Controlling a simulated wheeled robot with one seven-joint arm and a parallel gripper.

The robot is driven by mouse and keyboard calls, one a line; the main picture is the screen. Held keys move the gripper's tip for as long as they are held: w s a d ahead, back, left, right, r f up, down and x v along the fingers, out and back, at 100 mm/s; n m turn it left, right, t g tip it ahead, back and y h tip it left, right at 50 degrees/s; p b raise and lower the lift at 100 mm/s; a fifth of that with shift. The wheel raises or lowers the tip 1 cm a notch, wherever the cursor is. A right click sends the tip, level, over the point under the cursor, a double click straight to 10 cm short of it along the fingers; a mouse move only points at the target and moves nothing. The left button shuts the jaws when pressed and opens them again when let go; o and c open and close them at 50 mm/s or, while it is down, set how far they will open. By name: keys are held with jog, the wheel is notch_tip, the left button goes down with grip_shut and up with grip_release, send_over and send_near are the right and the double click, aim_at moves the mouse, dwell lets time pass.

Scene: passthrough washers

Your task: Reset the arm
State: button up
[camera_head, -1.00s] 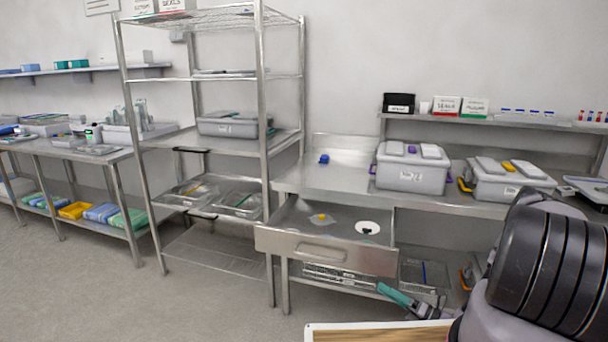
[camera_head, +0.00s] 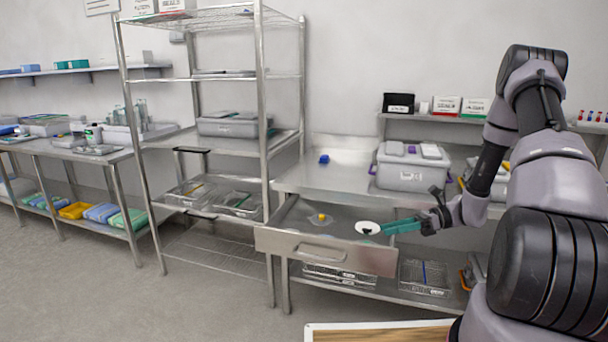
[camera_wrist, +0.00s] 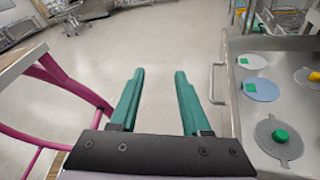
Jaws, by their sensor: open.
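My gripper (camera_head: 386,229) has teal fingers and shows at the right end of the open steel drawer (camera_head: 325,252) in the head view. In the wrist view my gripper (camera_wrist: 156,100) is open, with nothing between its fingers. The bare floor lies beyond the fingers there. The drawer (camera_wrist: 234,110) is to their right. It holds several flat round discs, among them a white disc with a green piece (camera_wrist: 251,62), a blue-grey disc (camera_wrist: 262,90) and a grey disc with a green knob (camera_wrist: 280,136).
A grey lidded bin (camera_head: 411,178) and a small blue piece (camera_head: 324,159) stand on the steel bench. A wire shelf rack (camera_head: 263,100) is to the left. A pink-framed table (camera_wrist: 50,85) is left of my gripper in the wrist view. Open floor (camera_head: 130,300) lies at front left.

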jog(key=s+r+n+t+h, duration=0.2)
jog(key=s+r+n+h, duration=0.2)
jog(key=r, duration=0.7)
jog(key=s+r+n+t+h, duration=0.3)
jog(key=s+r+n+h, duration=0.2)
jog(key=r, duration=0.7)
jog(key=s+r+n+t+h, duration=0.2)
jog(key=s+r+n+h, duration=0.2)
jog(key=s+r+n, duration=0.4)
jog(key=a+v, duration=0.1)
jog(key=v, duration=0.3)
jog(key=shift+r, duration=0.35)
